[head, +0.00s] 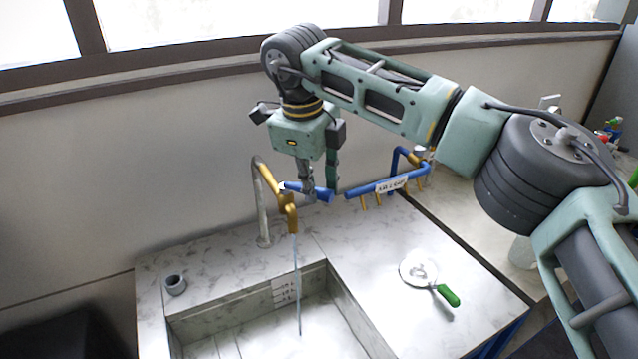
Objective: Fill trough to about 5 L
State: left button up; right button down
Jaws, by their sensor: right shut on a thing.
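The trough (345,290) is a pale marbled basin sunk in the counter, with a small marked label (285,291) on its inner back wall. A brass tap (287,207) on a grey bent pipe (262,205) stands at the trough's back edge. A thin stream of water (298,280) falls from its spout into the trough. My right gripper (319,190) is shut on the tap's blue handle (293,187). The water level against the label marks is too small to read. My left gripper is out of view.
A blue pipe rail (415,171) with a white label and small brass outlets stands right of the tap. A round white plate-like tool (417,268) with a green handle lies on the right counter.

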jog(key=shift+s+a+r+m, duration=0.1)
jog(key=shift+s+a+m, duration=0.3)
jog(key=shift+m, duration=0.5)
jog(key=c, duration=1.6)
grip_release()
jog(key=shift+c, duration=0.2)
notch_tip(320, 180, up, 12)
jog(key=s+a, duration=0.1)
jog(key=s, duration=0.1)
jog(key=shift+f, duration=0.2)
jog(key=shift+a, duration=0.1)
